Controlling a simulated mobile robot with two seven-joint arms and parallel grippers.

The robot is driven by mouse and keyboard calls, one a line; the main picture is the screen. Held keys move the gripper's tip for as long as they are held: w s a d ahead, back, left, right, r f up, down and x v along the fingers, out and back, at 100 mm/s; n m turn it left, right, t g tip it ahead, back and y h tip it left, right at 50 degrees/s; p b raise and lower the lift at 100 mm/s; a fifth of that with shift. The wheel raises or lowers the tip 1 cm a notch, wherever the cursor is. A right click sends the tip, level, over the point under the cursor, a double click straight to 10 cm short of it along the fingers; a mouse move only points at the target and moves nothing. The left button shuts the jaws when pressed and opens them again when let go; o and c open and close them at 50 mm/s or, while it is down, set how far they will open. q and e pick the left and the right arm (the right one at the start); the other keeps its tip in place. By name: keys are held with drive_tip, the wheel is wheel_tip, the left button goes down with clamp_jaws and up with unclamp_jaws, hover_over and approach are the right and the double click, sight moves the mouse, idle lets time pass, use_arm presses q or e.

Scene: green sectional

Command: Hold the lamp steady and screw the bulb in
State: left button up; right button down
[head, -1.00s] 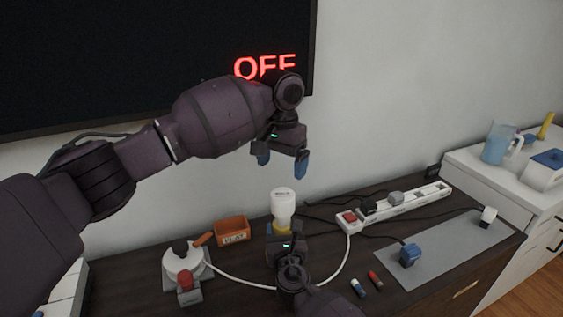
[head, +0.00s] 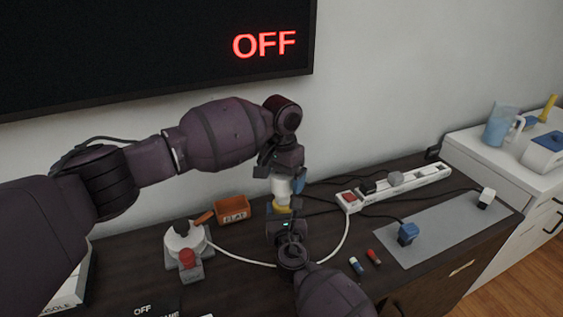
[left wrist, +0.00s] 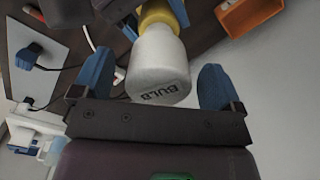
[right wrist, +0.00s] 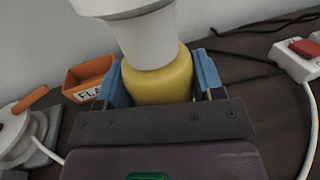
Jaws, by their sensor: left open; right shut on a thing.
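The white bulb (head: 280,187) stands upright on top of the yellow lamp (head: 282,208). Its end marked BULB (left wrist: 160,92) faces the left wrist camera. My left gripper (left wrist: 152,80) is open, pointing down from above, with one blue finger on each side of the bulb and visible gaps between. My right gripper (right wrist: 162,80) is shut on the yellow lamp (right wrist: 158,82), a finger on each side, below the bulb. The joint between bulb and lamp shows in the right wrist view with no clear gap; I cannot tell how deep the bulb sits.
An orange tray (head: 232,209) and a white reel-like device with a red knob (head: 187,258) stand to the left. A white power strip (head: 410,181) and a grey mat (head: 440,237) with plugs lie to the right. The wall screen (head: 265,44) reads OFF.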

use_arm(q)
drive_tip(key=shift+f, duration=1.05)
drive_tip(key=c, duration=1.1)
drive_tip(key=m, duration=0.5)
drive_tip(key=shift+w+a, duration=0.1)
drive_tip(key=o, duration=1)
drive_tip(key=shift+r, duration=2.25)
